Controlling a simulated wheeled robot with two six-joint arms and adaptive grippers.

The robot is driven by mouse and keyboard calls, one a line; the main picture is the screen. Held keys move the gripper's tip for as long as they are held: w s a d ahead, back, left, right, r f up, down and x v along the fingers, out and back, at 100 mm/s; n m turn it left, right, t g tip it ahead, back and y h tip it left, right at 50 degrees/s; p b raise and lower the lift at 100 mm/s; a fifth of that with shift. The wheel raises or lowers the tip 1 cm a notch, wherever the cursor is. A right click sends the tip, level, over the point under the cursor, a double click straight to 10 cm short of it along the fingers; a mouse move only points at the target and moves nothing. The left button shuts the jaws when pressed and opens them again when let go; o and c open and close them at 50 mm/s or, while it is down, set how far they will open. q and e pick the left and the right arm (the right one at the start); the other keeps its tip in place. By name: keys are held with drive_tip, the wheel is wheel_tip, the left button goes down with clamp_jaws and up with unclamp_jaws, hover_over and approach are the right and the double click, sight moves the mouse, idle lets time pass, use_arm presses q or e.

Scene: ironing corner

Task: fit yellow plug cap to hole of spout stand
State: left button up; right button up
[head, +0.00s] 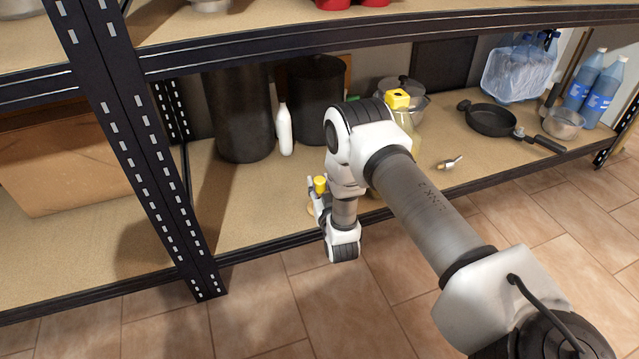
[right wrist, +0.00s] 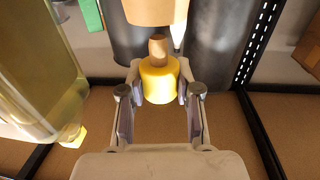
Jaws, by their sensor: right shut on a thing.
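My right gripper (head: 318,188) is over the shelf board in the head view. In the right wrist view, which looks upside down, the right gripper (right wrist: 158,88) is shut on the yellow plug cap (right wrist: 158,80). The cap also shows in the head view (head: 320,184). A tan plug end sticks out of the cap towards a tan wooden piece (right wrist: 150,10), probably the spout stand, cut off by the picture's edge. I cannot tell whether they touch. The stand's hole is not visible. A tan edge (head: 311,209) shows beside my arm in the head view. My left gripper is not in view.
A jug with a yellow lid (head: 398,98) stands close by, partly behind my arm. A white bottle (head: 284,130) and dark pots (head: 238,115) stand behind. A small metal nozzle (head: 449,162) lies to the right. A black shelf post (head: 135,140) rises at left.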

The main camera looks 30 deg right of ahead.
sight(320, 195)
drive_tip(key=shift+f+b, duration=1.05)
drive_tip(key=shift+f, duration=0.8)
drive_tip(key=o, duration=1.5)
drive_tip(key=shift+s+a, duration=0.1)
drive_tip(key=shift+s, duration=0.05)
drive_tip(key=shift+p+v, duration=1.3)
drive_tip(key=shift+v, duration=1)
